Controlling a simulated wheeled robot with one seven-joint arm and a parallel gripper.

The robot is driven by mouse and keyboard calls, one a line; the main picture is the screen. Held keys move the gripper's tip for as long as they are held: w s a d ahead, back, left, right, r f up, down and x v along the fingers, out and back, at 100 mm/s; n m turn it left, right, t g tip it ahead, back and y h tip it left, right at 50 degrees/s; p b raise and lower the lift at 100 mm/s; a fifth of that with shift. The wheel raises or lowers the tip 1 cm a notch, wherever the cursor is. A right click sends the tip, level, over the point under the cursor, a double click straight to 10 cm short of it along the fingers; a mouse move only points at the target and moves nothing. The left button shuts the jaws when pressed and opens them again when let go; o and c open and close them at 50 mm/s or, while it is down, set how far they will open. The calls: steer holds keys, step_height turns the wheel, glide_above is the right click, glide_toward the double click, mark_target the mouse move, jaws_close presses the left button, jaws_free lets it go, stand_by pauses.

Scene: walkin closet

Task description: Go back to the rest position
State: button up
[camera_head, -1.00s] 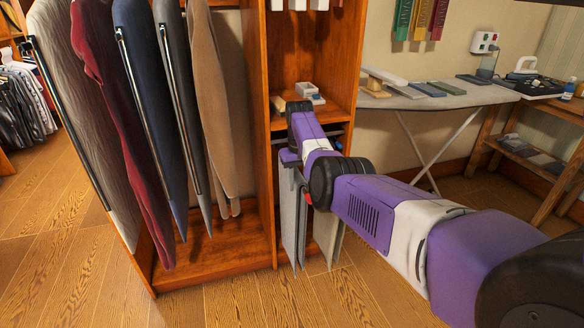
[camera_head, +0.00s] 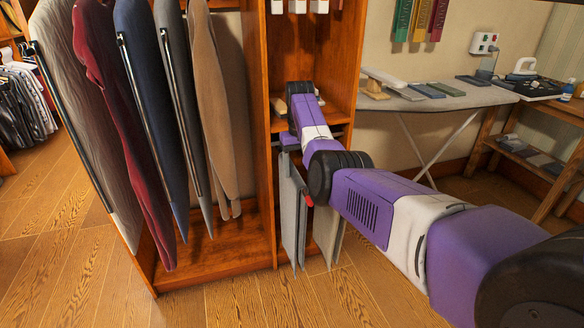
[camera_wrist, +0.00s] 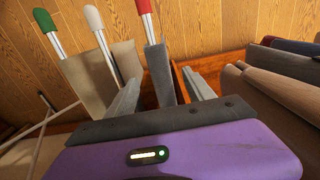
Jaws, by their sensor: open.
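My purple arm reaches from the lower right to the wooden closet unit in the head view. My gripper (camera_wrist: 163,92) shows in the wrist view as two grey fingers spread apart, with no object clearly held. Between and beyond them hangs a grey folded garment (camera_wrist: 159,72) on a rail with a red tip (camera_wrist: 143,6). I cannot tell whether a finger touches it. In the head view my gripper is mostly hidden by my own wrist, near the grey hanging garments (camera_head: 289,225).
A shelf (camera_head: 342,117) lies close around my wrist, and a wooden upright (camera_head: 265,150) stands left of it. Coats (camera_head: 140,130) hang further left. An ironing board (camera_head: 430,102) stands to the right. The floor (camera_head: 70,250) in front is clear.

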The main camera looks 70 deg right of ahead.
steer(key=shift+r, duration=0.55)
